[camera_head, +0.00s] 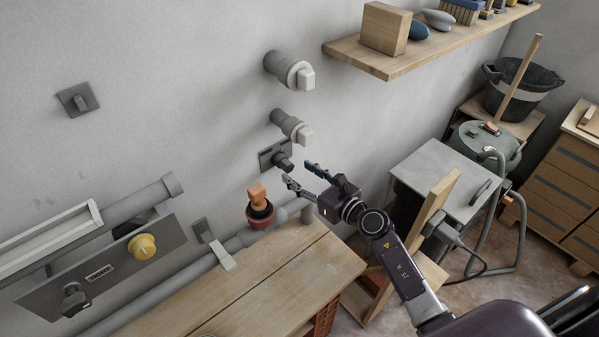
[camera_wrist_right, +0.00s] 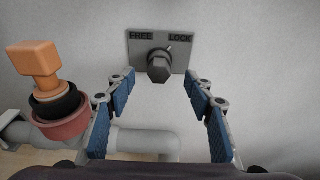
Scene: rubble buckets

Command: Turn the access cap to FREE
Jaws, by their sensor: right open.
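The access cap is a dark hexagonal knob (camera_wrist_right: 158,68) on a grey plate (camera_wrist_right: 180,60) fixed to the wall. The plate reads FREE on the left and LOCK on the right. A small mark above the knob leans toward LOCK. In the head view the cap (camera_head: 285,161) sits on the wall just beyond my right gripper (camera_head: 298,173). The right gripper's blue-padded fingers (camera_wrist_right: 160,79) are open and empty, one on each side of the cap in the wrist view, apparently short of it. My left gripper is not in view.
An orange-handled valve (camera_head: 258,205) with a red collar stands close left of the gripper, on the grey pipe (camera_wrist_right: 145,142). Two capped pipe stubs (camera_head: 290,68) jut from the wall above. A wooden bench (camera_head: 265,285) lies below. A shelf (camera_head: 420,48) is at upper right.

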